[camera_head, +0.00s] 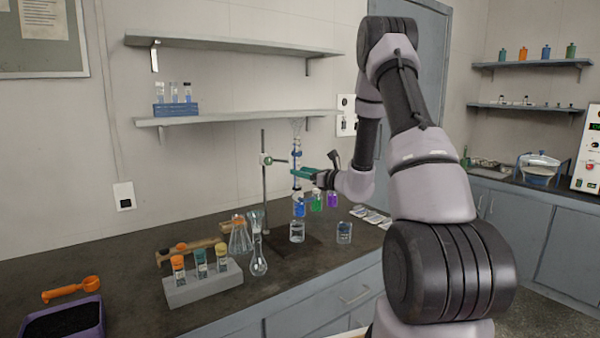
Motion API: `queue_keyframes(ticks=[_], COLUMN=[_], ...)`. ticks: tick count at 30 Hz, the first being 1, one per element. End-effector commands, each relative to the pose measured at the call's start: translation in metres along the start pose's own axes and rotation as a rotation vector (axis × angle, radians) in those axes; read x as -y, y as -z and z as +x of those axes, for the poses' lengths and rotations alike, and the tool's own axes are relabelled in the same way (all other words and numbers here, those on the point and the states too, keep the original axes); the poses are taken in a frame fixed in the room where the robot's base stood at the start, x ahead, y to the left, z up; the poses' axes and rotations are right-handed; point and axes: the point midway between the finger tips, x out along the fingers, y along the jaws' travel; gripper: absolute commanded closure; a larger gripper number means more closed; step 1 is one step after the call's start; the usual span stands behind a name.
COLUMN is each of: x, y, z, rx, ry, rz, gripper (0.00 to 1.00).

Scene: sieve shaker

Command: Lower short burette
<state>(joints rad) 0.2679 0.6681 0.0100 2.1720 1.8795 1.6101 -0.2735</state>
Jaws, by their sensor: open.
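A short glass burette (297,153) with a flared top and blue bands stands upright beside a thin metal stand rod (264,190). A clamp (271,160) on the rod reaches right toward it. My gripper (302,173), with green fingers, is at the burette's mid height, coming from the right. It is open. The fingers overlap the burette in the picture, and I cannot tell whether they touch it. A clear beaker (297,232) stands on the bench below the burette. Blue, green and purple coloured pieces show just under my gripper.
A second beaker (344,233) stands to the right. Flasks (241,236) and a grey rack of capped vials (203,282) are to the left. An orange scoop (72,289) and a purple tray (97,324) are at the far left. Shelves (235,118) hang above the bench.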

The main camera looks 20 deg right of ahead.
Motion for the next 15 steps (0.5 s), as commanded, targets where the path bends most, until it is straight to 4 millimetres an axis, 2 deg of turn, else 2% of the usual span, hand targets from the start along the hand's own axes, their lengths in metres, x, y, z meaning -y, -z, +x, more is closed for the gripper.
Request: queue_keyframes(ticks=[9,15], x=[0.001,0.000], y=[-0.001,-0.002], z=[-0.038,-0.046], rx=[0.001,0.001], ry=[0.003,0.001], rz=[0.000,0.000], gripper=[0.45,0.45])
